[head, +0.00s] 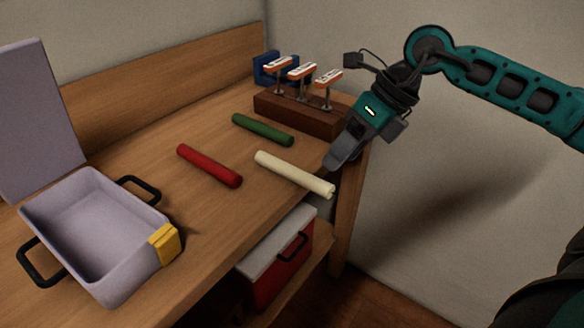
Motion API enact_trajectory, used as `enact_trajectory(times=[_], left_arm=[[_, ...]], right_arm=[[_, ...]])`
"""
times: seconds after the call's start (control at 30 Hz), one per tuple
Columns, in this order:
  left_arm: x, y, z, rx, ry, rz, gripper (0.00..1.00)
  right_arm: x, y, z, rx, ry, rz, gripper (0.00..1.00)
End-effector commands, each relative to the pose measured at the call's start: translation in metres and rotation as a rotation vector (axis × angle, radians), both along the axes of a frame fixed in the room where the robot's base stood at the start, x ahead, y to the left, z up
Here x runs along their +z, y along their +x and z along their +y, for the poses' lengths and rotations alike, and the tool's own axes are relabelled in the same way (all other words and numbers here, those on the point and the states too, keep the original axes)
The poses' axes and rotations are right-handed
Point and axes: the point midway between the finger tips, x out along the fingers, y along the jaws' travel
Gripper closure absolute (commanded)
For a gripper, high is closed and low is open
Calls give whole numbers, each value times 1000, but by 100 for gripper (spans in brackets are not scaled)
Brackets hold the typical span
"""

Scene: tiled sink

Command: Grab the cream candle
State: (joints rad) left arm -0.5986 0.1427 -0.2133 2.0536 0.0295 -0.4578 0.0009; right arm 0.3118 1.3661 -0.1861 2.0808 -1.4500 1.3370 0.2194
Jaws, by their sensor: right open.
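The cream candle (292,173) lies on its side on the wooden table, near the table's right front edge. My right gripper (334,164) comes in from the right and points down, just beyond the candle's right end and seemingly a little above the table. It is open and holds nothing. From this angle I cannot tell the exact gap between its fingers and the candle. My left gripper is not in view.
A red candle (209,165) and a green candle (262,129) lie beside the cream one. A wooden block (292,112) with upright labelled holders stands behind. An open lilac box (100,235) with a yellow latch is at left. A red cooler (277,262) sits below.

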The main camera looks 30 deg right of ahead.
Motion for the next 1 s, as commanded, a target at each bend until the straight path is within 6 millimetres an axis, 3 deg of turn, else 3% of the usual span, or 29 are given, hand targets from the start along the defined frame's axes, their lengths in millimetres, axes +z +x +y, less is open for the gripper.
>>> enact_trajectory(times=[0.27, 0.53, 0.83, 1.0], left_arm=[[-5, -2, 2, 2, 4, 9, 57], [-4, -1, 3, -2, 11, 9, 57], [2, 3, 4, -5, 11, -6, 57], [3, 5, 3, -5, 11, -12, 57]], right_arm=[[-19, 4, 10, 2, 2, 0, 42], [-52, 11, 27, 0, 3, 0, 42], [-58, 13, 29, 0, -1, 0, 42], [-57, 13, 29, 0, -1, 0, 56]])
